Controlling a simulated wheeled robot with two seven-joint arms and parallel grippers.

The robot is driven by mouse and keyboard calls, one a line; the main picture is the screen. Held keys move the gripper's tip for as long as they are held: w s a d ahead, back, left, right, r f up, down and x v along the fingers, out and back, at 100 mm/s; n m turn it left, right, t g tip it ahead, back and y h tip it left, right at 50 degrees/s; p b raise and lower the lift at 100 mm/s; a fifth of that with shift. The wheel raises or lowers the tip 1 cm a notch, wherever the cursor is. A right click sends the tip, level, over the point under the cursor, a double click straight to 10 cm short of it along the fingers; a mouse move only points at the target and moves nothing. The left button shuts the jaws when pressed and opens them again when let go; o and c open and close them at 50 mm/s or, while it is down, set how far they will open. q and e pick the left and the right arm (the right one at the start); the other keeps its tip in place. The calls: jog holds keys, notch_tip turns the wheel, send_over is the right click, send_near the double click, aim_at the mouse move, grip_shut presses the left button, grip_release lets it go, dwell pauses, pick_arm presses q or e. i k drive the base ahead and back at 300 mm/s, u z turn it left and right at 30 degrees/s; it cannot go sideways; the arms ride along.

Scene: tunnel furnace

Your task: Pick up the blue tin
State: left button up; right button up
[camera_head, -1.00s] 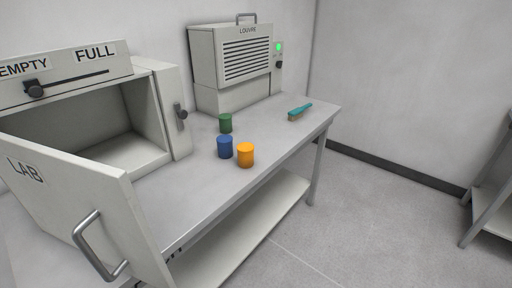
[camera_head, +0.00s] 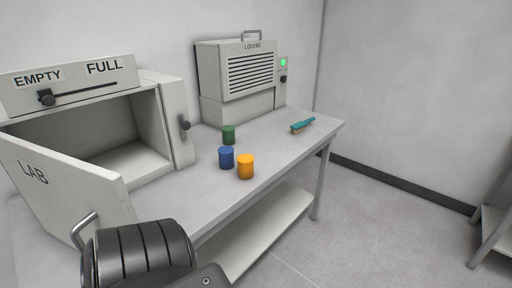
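The blue tin (camera_head: 226,158) stands upright on the grey table (camera_head: 217,191), near its middle. An orange tin (camera_head: 246,167) stands close at its right and nearer the front edge. A green tin (camera_head: 229,135) stands behind it. A dark arm link of mine shows at the bottom left, in front of the open door. Neither gripper is in view, and nothing touches the blue tin.
An open furnace box (camera_head: 170,124) with its LAB door (camera_head: 62,182) swung out stands at the left. A louvred unit (camera_head: 244,82) with a green light is at the back. A teal brush (camera_head: 303,125) lies at the right. The table between is clear.

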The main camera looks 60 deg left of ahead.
aim_at(226, 154)
jog(key=i, duration=2.7)
jog(key=u, duration=2.85)
